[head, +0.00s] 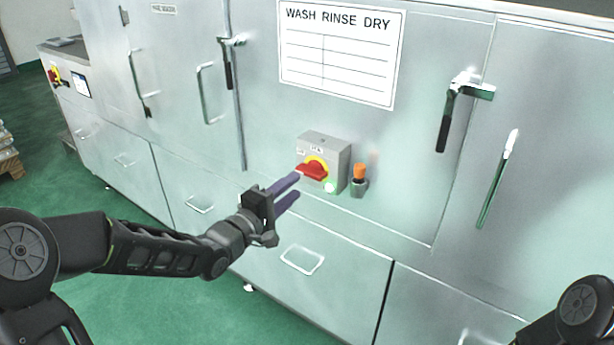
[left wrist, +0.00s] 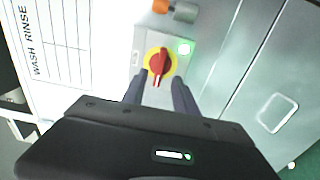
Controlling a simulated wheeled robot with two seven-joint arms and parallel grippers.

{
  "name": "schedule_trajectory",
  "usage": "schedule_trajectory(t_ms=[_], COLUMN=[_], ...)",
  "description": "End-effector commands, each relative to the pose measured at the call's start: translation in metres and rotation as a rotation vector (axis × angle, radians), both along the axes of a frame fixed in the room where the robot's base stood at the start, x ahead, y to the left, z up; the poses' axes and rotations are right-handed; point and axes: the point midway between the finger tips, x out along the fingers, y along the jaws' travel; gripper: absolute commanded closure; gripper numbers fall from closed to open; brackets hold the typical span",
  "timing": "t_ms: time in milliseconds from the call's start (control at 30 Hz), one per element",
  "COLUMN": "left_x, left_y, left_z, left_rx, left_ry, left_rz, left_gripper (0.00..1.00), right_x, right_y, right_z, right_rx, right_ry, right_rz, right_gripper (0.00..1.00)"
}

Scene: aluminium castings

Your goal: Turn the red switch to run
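The red switch (head: 312,171) is a red handle on a yellow disc, on the front of a small grey box (head: 338,158) fixed to the metal cabinet. In the head view the handle lies roughly sideways; its markings are too small to read. The switch also shows in the left wrist view (left wrist: 159,62), ahead of the fingertips. My left gripper (head: 298,186) is open and empty, just in front of the switch and slightly below left of it. In the left wrist view its fingers (left wrist: 158,92) stand apart, either side of the handle's line. My right gripper is out of view.
A green lamp (head: 329,187) glows on the box. An orange-topped part (head: 359,175) sticks out just right of it. Door handles (head: 460,105) project from the cabinet, and a WASH RINSE DRY board (head: 340,55) hangs above. Green floor (head: 190,310) lies open in front.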

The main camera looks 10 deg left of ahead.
Motion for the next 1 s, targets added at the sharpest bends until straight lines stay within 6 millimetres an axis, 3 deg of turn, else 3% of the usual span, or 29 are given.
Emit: schedule_trajectory(t_ms=[433, 767, 1000], left_x=[0.057, 0.06, 0.06], left_y=[-0.024, -0.025, -0.025], left_z=[0.0, 0.0, 0.0], left_rx=[-0.001, 0.0, 0.0], left_ry=[0.0, 0.0, 0.0], left_rz=[-0.002, -0.001, -0.001], left_gripper=[0.65, 0.65, 0.85], right_x=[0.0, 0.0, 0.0], right_y=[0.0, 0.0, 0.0], right_z=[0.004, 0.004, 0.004], right_rx=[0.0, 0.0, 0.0], right_ry=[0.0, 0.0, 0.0], right_rz=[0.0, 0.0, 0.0], right_gripper=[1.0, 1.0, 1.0])
